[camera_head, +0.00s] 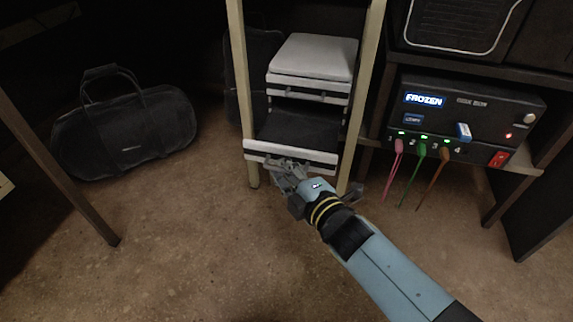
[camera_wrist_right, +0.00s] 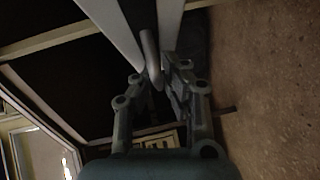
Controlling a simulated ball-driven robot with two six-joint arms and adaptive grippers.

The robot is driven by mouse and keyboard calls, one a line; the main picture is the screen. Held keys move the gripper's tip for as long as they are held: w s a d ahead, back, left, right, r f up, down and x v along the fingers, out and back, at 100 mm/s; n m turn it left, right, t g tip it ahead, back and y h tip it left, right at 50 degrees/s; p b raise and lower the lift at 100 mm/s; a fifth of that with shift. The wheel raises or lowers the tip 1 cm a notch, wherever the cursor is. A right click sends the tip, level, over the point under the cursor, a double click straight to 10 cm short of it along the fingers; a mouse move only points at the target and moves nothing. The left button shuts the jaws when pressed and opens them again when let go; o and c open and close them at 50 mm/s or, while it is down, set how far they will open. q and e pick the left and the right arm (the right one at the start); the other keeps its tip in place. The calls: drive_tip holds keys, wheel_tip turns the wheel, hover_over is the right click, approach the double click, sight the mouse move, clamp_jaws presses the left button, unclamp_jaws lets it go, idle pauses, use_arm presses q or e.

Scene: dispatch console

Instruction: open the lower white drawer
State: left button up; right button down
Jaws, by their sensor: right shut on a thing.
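The lower white drawer (camera_head: 318,157) sits in a narrow stand and is pulled out, with its dark inside showing from above. My right gripper (camera_head: 285,167) is at the drawer's front and is shut on the drawer handle, which shows as a grey bar (camera_wrist_right: 149,52) between the fingers in the right wrist view. The gripper (camera_wrist_right: 157,82) hides part of the handle in the head view. The upper white drawer (camera_head: 308,88) is above, with its own handle, and looks shut. My left gripper is not in view.
Wooden posts (camera_head: 241,90) flank the drawers. To the right a black box (camera_head: 465,115) with a lit "FROZEN" display and pink, green and brown cables stands on a shelf. A black bag (camera_head: 125,130) lies at the left. The floor in front (camera_head: 190,240) is clear.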

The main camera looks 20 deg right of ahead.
drive_tip(key=shift+w+r, duration=0.15)
drive_tip(key=c, duration=1.4)
unclamp_jaws()
drive_tip(key=shift+c, duration=0.2)
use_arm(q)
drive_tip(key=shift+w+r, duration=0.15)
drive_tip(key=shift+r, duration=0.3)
use_arm(e)
drive_tip(key=v, duration=1.2)
drive_tip(key=shift+s, duration=0.2)
